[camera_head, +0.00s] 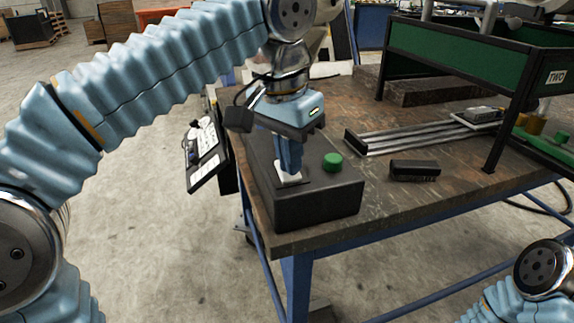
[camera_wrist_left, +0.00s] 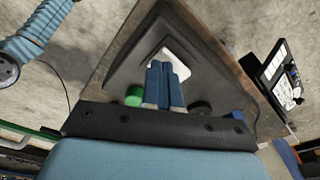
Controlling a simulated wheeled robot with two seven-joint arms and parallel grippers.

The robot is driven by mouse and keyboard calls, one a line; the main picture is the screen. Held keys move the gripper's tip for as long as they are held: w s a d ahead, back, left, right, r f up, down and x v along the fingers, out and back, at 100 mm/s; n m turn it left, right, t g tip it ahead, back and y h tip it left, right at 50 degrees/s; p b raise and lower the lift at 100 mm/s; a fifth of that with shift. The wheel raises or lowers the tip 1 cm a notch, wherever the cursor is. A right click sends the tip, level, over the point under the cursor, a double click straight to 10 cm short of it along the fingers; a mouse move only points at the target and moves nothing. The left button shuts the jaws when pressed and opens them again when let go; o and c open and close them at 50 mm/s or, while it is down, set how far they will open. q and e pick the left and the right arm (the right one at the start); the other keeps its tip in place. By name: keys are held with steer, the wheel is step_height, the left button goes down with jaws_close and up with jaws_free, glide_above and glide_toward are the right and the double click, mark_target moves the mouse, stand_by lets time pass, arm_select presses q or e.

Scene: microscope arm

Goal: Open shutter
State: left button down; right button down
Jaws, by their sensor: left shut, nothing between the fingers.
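A dark box (camera_head: 318,205) sits at the near left corner of the workbench. A green round button (camera_head: 332,162) stands on its top, and a white plate (camera_head: 288,174) lies in the top beside it. My left gripper (camera_head: 290,172) points down with its blue fingers shut, right over the white plate; I cannot tell if the tips touch it. The left wrist view shows the shut fingers (camera_wrist_left: 165,84), the white plate (camera_wrist_left: 172,62) and the green button (camera_wrist_left: 134,96). A dark round knob (camera_wrist_left: 200,109) is partly hidden by my gripper. My right gripper is out of view.
The workbench (camera_head: 420,205) holds metal bars (camera_head: 420,135) and a small black block (camera_head: 414,170). A green-panelled frame (camera_head: 470,60) stands at the back right. A control panel (camera_head: 205,155) hangs at the bench's left edge. Bare tabletop lies between box and block.

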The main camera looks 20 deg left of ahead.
arm_select(q)
step_height(320, 180, up, 3)
steer(key=shift+f+p, duration=0.15)
steer(key=shift+p, duration=1.1)
steer(key=shift+r, duration=2.1)
